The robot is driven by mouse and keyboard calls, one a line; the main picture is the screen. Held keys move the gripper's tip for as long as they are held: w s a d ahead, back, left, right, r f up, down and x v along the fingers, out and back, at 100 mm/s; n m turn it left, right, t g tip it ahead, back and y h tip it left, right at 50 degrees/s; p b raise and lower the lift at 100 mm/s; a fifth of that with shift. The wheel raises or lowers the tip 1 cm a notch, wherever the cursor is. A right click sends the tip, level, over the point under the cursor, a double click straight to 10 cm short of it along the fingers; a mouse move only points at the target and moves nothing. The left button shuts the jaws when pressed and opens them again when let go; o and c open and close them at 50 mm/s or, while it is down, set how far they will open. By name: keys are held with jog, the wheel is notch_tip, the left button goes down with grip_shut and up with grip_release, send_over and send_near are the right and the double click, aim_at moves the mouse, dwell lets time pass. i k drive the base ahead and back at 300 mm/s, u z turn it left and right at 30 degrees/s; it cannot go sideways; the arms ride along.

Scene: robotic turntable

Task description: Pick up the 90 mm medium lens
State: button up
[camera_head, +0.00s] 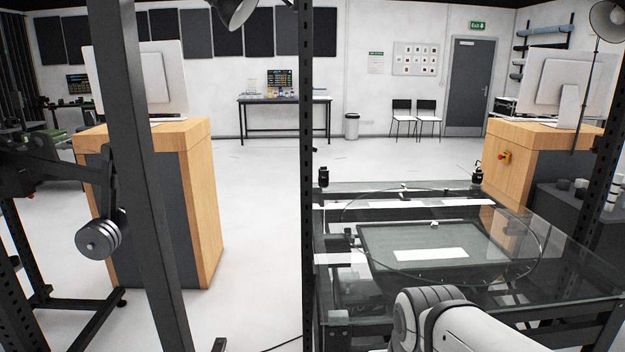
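Several small cylinders that look like lenses stand on a dark grey cabinet (572,212) at the right edge. One is a short dark cylinder (563,184), with a similar one (581,184) beside it. A taller light-and-dark cylinder (613,178) stands further right, partly cut off by the dark post. They are too small to tell which is the 90 mm medium lens. My white arm shows at the bottom right, over the front of the glass table. My gripper is out of the picture, so its state does not show.
A glass turntable (518,262) sits on a framed glass table at lower right. Dark upright posts (306,130) stand close in front. Wooden desks with monitors stand left (205,200) and right (508,184). White floor is clear in the middle.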

aim_at(323, 177)
jog(key=u, duration=0.05)
jog(key=i, duration=1)
jog(key=z, duration=0.05)
